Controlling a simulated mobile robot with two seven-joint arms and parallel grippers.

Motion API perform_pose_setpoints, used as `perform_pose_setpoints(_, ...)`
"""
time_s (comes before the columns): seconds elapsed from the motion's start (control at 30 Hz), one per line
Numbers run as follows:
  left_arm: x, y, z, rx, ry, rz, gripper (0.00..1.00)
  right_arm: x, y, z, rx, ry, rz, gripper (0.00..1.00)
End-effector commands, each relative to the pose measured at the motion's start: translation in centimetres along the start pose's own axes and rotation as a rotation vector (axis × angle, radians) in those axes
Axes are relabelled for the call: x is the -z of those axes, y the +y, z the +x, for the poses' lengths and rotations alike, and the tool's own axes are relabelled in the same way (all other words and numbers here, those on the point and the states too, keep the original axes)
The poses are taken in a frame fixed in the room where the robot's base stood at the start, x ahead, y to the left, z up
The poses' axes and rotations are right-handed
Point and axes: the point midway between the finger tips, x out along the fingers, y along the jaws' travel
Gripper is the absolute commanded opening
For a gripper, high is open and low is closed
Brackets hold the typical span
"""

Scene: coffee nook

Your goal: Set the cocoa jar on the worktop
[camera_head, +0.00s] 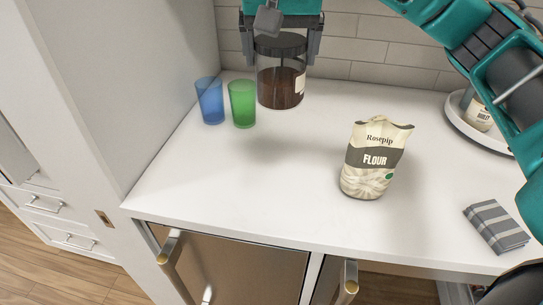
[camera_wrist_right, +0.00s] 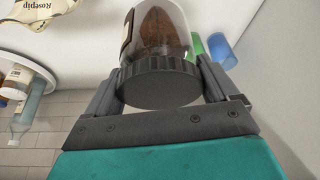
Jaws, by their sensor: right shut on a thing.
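The cocoa jar (camera_head: 280,85) is a clear jar with a dark lid and brown powder inside. My right gripper (camera_head: 282,50) is shut on it around the lid, with one finger on each side. The jar hangs upright at the back left of the white worktop (camera_head: 270,190), and a soft shadow lies on the surface in front of it. The gap under it is hard to judge. In the right wrist view the jar (camera_wrist_right: 158,50) sits with its ribbed lid between the fingers. My left gripper is not in view.
A blue cup (camera_head: 209,101) and a green cup (camera_head: 242,103) stand just left of the jar. A folded striped cloth (camera_head: 496,227) lies at the right front. A round tray (camera_head: 459,119) holds a bottle (camera_head: 477,115). The front left worktop is clear.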

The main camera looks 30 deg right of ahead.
Motion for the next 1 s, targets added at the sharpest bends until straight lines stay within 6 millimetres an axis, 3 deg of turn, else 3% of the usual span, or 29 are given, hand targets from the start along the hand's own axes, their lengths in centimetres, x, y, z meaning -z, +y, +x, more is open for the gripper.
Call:
perform_pose_setpoints(0.43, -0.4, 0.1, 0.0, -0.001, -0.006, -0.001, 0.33, -3.2, -0.1, 7.5, 0.000, -0.005, 0.001, 0.45)
perform_pose_setpoints(0.5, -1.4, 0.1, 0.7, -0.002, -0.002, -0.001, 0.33, -4.2, -0.1, 9.8, 0.000, -0.005, 0.000, 0.45)
perform_pose_setpoints(0.63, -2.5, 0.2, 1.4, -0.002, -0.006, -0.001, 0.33, -5.2, -0.2, 12.4, 0.001, -0.003, 0.001, 0.45)
perform_pose_setpoints(1.0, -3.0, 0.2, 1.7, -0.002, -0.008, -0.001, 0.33, -6.3, -0.2, 15.2, -0.002, 0.000, 0.002, 0.45)
